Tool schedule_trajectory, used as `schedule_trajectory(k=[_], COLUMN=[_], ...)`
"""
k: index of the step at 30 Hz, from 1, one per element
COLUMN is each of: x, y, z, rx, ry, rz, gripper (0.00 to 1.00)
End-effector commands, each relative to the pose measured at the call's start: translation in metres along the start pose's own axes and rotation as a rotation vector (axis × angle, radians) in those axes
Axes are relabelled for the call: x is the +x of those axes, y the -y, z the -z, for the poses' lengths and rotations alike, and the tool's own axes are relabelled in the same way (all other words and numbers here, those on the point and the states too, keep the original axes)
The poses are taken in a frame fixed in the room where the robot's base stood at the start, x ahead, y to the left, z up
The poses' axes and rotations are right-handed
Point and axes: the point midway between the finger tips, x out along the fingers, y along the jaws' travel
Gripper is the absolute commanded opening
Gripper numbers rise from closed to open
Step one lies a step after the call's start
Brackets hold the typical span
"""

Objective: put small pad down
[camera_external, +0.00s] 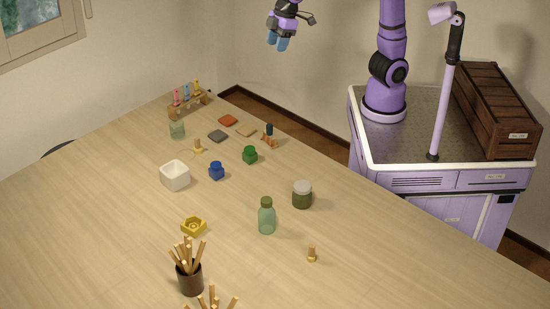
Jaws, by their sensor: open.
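Three small flat pads lie at the far end of the wooden table: a red-orange pad (228,120), a grey pad (217,136) and a tan pad (246,131). I cannot tell which one is the small pad. My gripper (278,43), with blue fingertips, hangs high above and beyond the far end of the table, well apart from the pads. It is open, and I see nothing held in it. The fingers are small in this view and partly overlap.
Near the pads stand a rack with coloured vials (188,102), a green jar (250,155), a blue jar (216,171) and a white square bowl (175,176). A glass bottle (266,217) and a lidded jar (302,195) stand mid-table. The table's right front is mostly clear.

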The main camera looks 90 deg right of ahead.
Motion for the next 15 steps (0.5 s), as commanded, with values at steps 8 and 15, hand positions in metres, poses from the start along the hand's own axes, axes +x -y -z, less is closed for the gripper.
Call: schedule_trajectory(k=[8, 15], x=[-0.038, -0.047], y=[-0.064, -0.087], z=[-0.111, -0.21], rx=[0.178, 0.327], ry=[-0.064, -0.118], rz=[-0.049, -0.091], gripper=[0.45, 0.45])
